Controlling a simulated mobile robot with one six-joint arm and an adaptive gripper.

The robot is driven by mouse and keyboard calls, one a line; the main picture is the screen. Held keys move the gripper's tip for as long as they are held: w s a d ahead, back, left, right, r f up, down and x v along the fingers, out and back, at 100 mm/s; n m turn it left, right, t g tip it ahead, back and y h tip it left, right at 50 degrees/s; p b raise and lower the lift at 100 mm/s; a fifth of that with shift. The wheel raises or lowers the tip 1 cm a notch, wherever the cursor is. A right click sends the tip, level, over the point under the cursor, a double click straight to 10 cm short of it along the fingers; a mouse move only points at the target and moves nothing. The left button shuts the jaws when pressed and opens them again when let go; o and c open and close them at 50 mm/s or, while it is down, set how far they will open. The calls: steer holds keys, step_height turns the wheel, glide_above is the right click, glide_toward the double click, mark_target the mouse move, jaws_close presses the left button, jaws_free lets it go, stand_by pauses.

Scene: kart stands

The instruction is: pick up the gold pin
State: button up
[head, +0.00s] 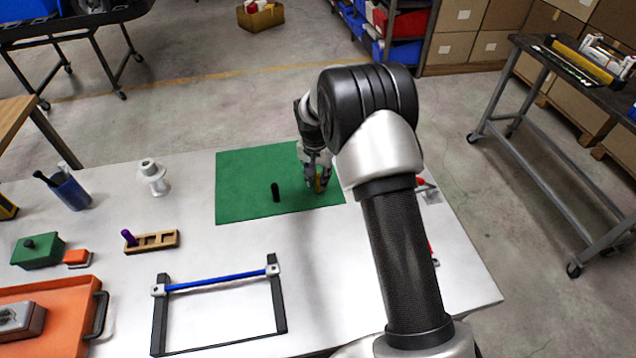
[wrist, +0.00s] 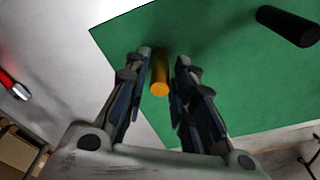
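The gold pin (wrist: 159,76) stands on the green mat (wrist: 240,95), between the two fingers of my gripper (wrist: 162,75) in the wrist view. A small gap shows on each side of it, so the fingers are open around it and not closed on it. In the head view my gripper (head: 317,180) is low over the right part of the green mat (head: 240,190). The gold pin (head: 319,184) is partly hidden by the fingers there.
A black pin (head: 275,192) stands on the mat left of my gripper. A wooden rack (head: 160,241) holds a purple pin (head: 129,238). A frame with a blue bar (head: 220,281) stands in front. A white spool-like part (head: 153,178) stands left of the mat.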

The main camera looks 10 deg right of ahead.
jaws_close()
